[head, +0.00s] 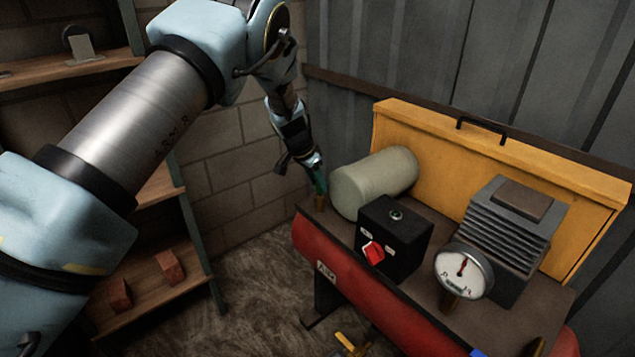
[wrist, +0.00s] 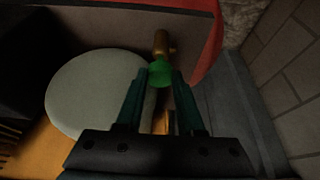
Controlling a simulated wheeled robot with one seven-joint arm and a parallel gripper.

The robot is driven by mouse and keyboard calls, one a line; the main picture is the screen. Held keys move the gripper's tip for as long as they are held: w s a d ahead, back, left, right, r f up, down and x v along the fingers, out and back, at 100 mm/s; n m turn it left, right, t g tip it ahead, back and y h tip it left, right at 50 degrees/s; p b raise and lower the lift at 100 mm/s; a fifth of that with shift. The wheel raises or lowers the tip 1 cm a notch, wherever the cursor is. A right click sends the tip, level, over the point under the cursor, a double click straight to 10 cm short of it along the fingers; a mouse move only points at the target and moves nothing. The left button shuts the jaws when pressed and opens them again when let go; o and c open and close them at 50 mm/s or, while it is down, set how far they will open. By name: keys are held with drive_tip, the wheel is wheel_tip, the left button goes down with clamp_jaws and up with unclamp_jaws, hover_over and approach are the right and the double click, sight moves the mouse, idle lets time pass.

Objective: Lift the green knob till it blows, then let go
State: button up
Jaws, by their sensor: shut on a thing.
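The green knob (wrist: 160,73) sits between the two fingertips of my gripper (wrist: 161,84) in the wrist view, and the fingers are shut on it. A brass valve body (wrist: 162,43) stands right by the knob. In the head view my gripper (head: 319,180) reaches down to the left end of the red tank (head: 350,265), where the brass fitting (head: 320,202) shows just below the fingers. The knob is mostly hidden by the fingers in the head view. I cannot tell whether it is raised.
A pale cylinder (head: 375,182) lies close to the right of my gripper. A black box with a red switch (head: 373,253), a dial gauge (head: 463,270) and a finned block (head: 505,235) stand farther right. A yellow panel (head: 420,130) stands behind. Shelves (head: 150,280) are at left.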

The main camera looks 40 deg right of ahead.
clamp_jaws()
idle(0.7)
drive_tip(key=shift+r+b, duration=0.5)
drive_tip(key=shift+r, duration=0.15)
drive_tip(key=o, duration=0.9)
unclamp_jaws()
drive_tip(key=shift+o, duration=0.2)
drive_tip(key=shift+r, duration=0.1)
drive_tip(key=b+v, duration=0.2)
drive_tip(key=v, duration=0.8)
drive_tip(key=shift+r, duration=0.3)
drive_tip(key=shift+a, duration=0.1)
